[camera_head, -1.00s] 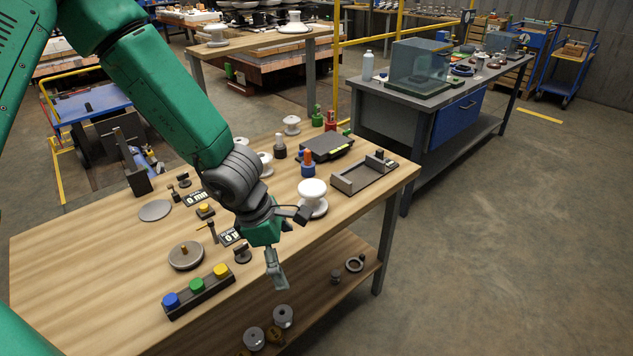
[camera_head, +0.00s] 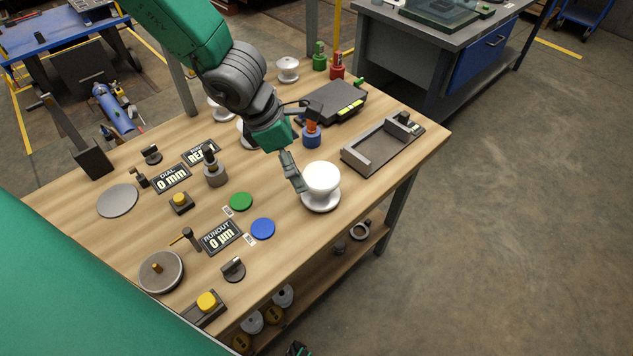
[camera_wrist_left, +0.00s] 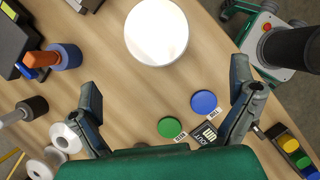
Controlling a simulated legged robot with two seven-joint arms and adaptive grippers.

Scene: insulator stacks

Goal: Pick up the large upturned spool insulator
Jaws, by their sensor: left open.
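The large upturned spool insulator (camera_head: 322,178) is white and glossy, with a rounded top over a wider bottom rim. It stands upright near the table's front edge. In the left wrist view its round white top (camera_wrist_left: 156,30) lies ahead of the fingers, between their lines. My left gripper (camera_head: 293,180) is just left of the insulator in the head view. In the left wrist view my left gripper (camera_wrist_left: 165,82) has its fingers wide apart with nothing between them. I cannot tell whether a finger touches the insulator.
A dark fixture (camera_head: 382,146) stands right of the insulator, and a blue and orange piece (camera_head: 312,136) behind it. Blue (camera_head: 262,229) and green (camera_head: 241,201) discs lie to its left, near a runout display (camera_head: 221,238).

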